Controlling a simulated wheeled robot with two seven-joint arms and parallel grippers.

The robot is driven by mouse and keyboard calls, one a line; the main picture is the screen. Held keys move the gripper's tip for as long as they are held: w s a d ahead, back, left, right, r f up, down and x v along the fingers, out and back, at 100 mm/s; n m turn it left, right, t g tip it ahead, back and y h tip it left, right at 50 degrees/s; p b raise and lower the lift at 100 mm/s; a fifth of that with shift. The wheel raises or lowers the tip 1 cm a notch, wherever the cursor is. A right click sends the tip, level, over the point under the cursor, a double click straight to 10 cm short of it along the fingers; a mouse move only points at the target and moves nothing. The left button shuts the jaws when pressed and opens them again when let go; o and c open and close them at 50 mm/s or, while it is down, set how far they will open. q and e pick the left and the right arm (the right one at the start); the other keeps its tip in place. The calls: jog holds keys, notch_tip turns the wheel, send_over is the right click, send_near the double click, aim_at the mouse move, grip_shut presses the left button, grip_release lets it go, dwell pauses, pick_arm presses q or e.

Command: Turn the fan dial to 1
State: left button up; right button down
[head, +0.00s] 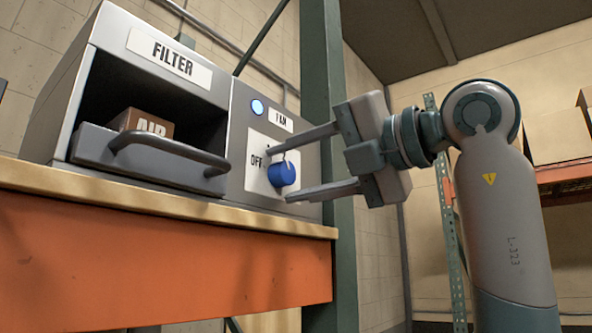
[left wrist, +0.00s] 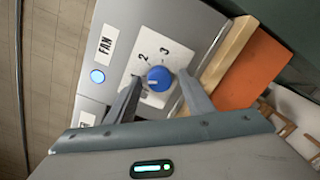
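The fan dial (head: 283,174) is a blue round knob on a white plate (head: 256,180) on the grey unit's front. "OFF" shows left of it in the head view. A pale mark shows on the dial's left part there, but I cannot tell the setting for sure. My left gripper (head: 284,175) is open, one finger above and one below the dial. In the left wrist view its fingers (left wrist: 160,82) flank the dial, apparently with gaps. My right gripper is not in view.
A round blue light (head: 257,107) glows beside the FAN label (head: 283,121). Left of it is an open FILTER drawer (head: 150,163) with a handle and a brown AIR box (head: 142,123). The unit stands on a shelf with an orange beam (head: 160,255). A green post (head: 325,80) rises behind.

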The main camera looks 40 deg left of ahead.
pick_arm(q)
jog(key=shift+d, duration=0.2)
jog(key=shift+w+d+b, duration=0.1)
jog(key=shift+d+b, duration=0.3)
jog(key=shift+d, duration=0.25)
jog(key=w+d+b, duration=0.1)
jog(key=d+b, duration=0.2)
jog(key=d, duration=1.2)
jog(key=shift+w+d+r, duration=0.2)
jog(key=shift+w+d, duration=0.05)
jog(key=shift+d, duration=0.1)
